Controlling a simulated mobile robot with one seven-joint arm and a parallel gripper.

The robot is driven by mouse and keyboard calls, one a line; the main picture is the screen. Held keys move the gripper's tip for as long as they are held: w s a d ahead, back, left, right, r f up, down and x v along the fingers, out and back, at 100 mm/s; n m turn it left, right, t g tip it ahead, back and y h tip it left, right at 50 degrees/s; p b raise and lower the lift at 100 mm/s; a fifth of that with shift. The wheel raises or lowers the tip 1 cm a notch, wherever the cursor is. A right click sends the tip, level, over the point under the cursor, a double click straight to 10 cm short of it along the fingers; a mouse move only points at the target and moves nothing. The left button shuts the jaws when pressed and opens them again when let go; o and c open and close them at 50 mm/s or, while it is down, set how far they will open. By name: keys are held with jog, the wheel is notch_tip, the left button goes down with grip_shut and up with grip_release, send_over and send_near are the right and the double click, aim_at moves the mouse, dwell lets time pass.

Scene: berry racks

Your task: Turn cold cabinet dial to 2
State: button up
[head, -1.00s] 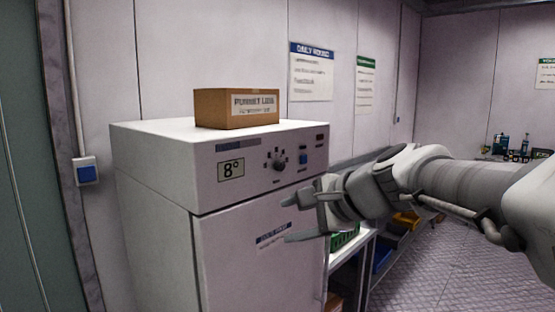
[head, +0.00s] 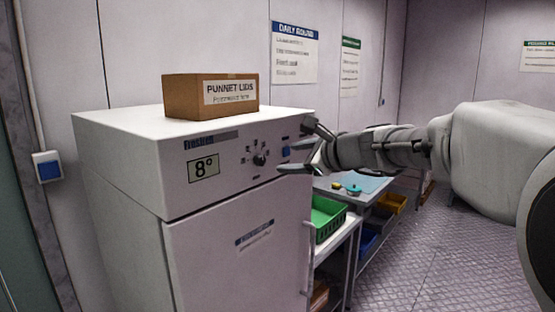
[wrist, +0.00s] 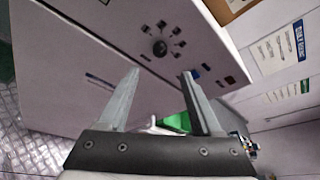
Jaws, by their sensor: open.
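The cold cabinet (head: 125,160) is a white box with a front control panel. Its dark round dial (head: 260,159) sits right of a display (head: 203,167) reading 8°, with small marks around it too small to read. In the wrist view the dial (wrist: 160,47) is beyond and above the fingertips. My gripper (head: 297,147) is open and empty, just right of the dial, in front of the panel's right end. In the wrist view my gripper (wrist: 158,74) shows two spread fingers with nothing between them, apart from the dial.
A cardboard box labelled PUNNET LIDS (head: 190,97) stands on the cabinet. A blue button (head: 286,152) is beside the dial, close to my gripper. A green crate (head: 326,219) and a bench (head: 369,184) are to the right. Open floor (head: 440,265) lies at right.

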aim_at(262, 161)
jog(key=p+x, duration=0.1)
jog(key=x, duration=1.1)
jog(key=shift+f+p, duration=0.15)
jog(key=shift+p, duration=0.15)
grip_shut()
